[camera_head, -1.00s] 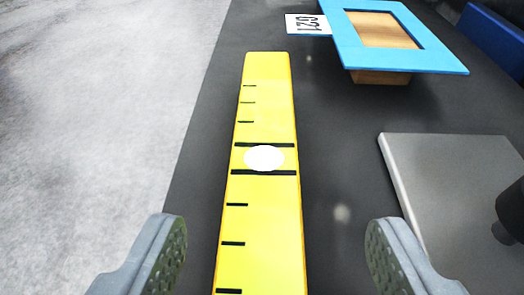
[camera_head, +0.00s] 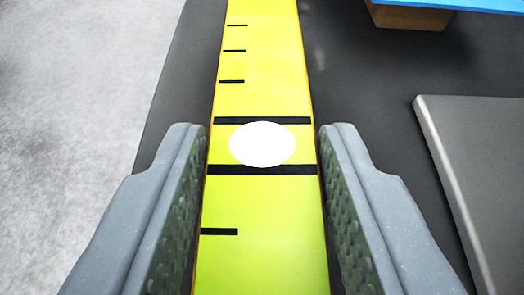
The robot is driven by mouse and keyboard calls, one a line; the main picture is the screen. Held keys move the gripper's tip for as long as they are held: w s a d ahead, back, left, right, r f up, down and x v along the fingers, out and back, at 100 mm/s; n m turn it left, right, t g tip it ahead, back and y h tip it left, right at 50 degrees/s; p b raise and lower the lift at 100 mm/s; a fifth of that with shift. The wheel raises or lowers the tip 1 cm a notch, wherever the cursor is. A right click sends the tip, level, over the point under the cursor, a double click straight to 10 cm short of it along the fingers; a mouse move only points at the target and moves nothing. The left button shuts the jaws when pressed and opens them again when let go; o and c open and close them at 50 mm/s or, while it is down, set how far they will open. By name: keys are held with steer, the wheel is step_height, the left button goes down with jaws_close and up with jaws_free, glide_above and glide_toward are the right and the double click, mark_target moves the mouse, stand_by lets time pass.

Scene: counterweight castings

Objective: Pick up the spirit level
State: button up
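The spirit level (camera_head: 262,205) is a long yellow bar with black marks and a white oval in its middle. It lies lengthwise on the dark surface, running from the bottom of the view to beyond the top edge. My gripper (camera_head: 262,145) has one finger along each long side of it, level with the white oval. The fingers have drawn in to the bar's width and appear to press on its sides. I see no clear gap between the fingers and the bar. The bar's near end is out of view.
A grey plate (camera_head: 465,150) lies to the right on the dark surface (camera_head: 370,85). A brown block (camera_head: 412,17) with a blue edge (camera_head: 470,4) above it is at the top right. Pale grey floor (camera_head: 70,90) shows on the left.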

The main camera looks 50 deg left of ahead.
mark_target(264, 211)
steer(key=shift+c, duration=1)
steer(key=shift+r, duration=0.1)
steer(key=shift+r+p, duration=0.5)
steer(key=shift+r, duration=1.2)
steer(key=s+d+r, duration=0.1)
steer(key=s, duration=1.5)
steer(key=shift+d+r, duration=0.25)
steer(key=shift+r, duration=0.05)
